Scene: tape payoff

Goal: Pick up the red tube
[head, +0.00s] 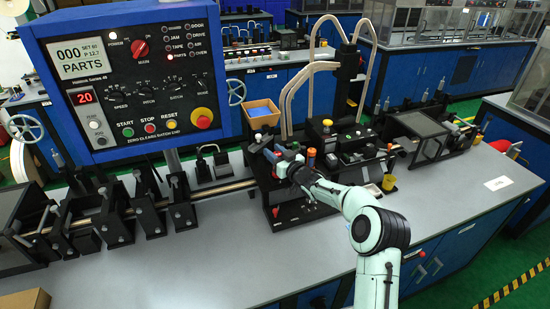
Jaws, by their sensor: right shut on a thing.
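My right gripper (283,166) reaches in from the lower right over the black machine block in the middle of the bench. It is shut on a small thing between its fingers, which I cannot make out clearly. A small red piece (279,149) shows right by its fingertips; I cannot tell if it is the red tube. An upright orange-red cylinder (311,154) stands just right of the gripper. The lower part of this cylinder is partly hidden. My left gripper is not in view.
A blue control panel (135,75) stands at the upper left. An orange bin (262,112) with blue contents sits behind the machine block. A yellow cup (389,182) stands to the right. The grey bench (190,265) is bare at the front.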

